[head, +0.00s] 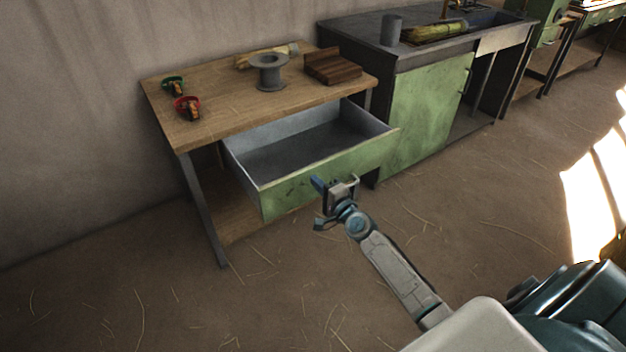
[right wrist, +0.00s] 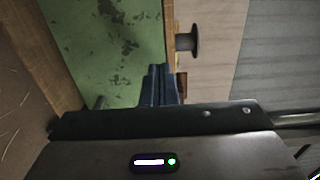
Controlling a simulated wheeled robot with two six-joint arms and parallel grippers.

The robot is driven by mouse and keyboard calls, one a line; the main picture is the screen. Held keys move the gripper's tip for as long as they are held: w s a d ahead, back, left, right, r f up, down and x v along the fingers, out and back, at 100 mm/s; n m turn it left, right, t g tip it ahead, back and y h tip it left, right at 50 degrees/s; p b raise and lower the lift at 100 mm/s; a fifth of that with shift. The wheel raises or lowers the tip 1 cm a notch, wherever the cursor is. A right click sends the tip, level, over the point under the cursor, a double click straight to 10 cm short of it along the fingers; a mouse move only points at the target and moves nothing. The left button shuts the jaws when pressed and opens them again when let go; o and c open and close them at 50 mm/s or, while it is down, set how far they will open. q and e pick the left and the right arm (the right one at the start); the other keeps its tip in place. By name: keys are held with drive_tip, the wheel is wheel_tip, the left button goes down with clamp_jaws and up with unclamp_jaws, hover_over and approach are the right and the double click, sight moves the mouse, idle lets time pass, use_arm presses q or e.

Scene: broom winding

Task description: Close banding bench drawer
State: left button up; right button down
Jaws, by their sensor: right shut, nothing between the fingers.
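The banding bench (head: 215,115) has a wooden top and dark metal legs. Its drawer (head: 335,165) is pulled well out and looks empty, with grey inner walls and a worn green front. My right gripper (head: 320,186) is in front of the drawer's green front, near its middle. In the right wrist view the blue fingers (right wrist: 160,75) are together with nothing between them, pointing at the scuffed green front (right wrist: 115,35). Whether the tips touch it I cannot tell. My left gripper is out of view.
On the bench top stand a grey spool (head: 268,72), dark wooden blocks (head: 332,67), a red item (head: 187,106) and a green item (head: 174,84). A green cabinet (head: 430,108) stands right of the bench. The straw-strewn floor in front is clear.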

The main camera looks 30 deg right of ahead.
drive_tip(key=shift+w+a, duration=0.1)
drive_tip(key=shift+w, duration=0.9)
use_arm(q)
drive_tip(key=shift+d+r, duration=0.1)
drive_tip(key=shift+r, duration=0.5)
use_arm(e)
drive_tip(key=shift+w, duration=0.25)
